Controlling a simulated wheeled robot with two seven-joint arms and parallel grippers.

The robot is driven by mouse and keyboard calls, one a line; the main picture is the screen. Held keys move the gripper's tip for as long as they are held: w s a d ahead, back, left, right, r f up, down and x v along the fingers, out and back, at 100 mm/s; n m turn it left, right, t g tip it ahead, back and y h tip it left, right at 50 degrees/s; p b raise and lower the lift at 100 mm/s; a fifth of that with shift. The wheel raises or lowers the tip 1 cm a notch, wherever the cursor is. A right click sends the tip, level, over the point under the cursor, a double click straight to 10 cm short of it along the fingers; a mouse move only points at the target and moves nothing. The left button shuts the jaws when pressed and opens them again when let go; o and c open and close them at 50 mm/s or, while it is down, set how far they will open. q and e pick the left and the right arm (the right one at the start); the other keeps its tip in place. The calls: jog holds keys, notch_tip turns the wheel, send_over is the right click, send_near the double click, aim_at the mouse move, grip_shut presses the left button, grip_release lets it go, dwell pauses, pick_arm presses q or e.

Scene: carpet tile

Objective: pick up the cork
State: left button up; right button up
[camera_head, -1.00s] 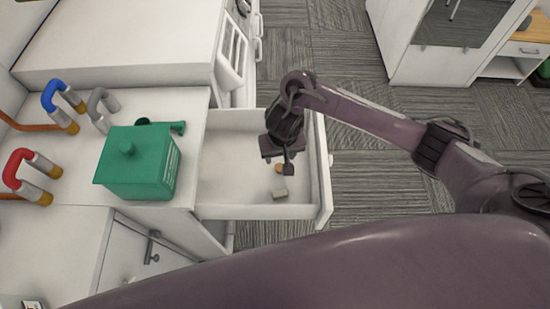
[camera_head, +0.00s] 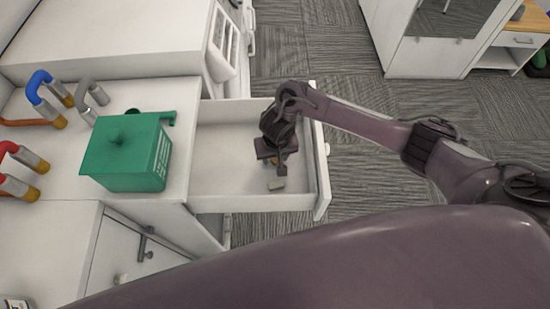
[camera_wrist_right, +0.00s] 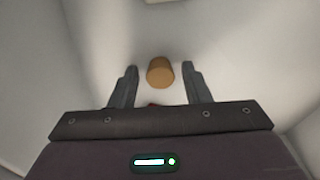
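The cork (camera_wrist_right: 160,72) is a small tan-brown cylinder lying on the white floor of the open drawer (camera_head: 222,172). In the right wrist view it lies between the two fingertips of my right gripper (camera_wrist_right: 160,78), with a gap on each side. The right gripper is open and reaches down into the drawer; in the head view it (camera_head: 277,162) hides most of the cork. Part of a small red thing (camera_wrist_right: 152,105) shows at the gripper's edge in the wrist view. My left gripper does not show.
The drawer's front panel (camera_head: 321,165) and side walls surround the gripper. A green box (camera_head: 128,153) and blue, grey and red pipe-shaped handles stand on the white counter at left.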

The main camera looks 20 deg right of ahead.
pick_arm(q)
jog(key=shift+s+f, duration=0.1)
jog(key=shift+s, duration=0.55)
pick_arm(e)
jog(key=c, duration=0.8)
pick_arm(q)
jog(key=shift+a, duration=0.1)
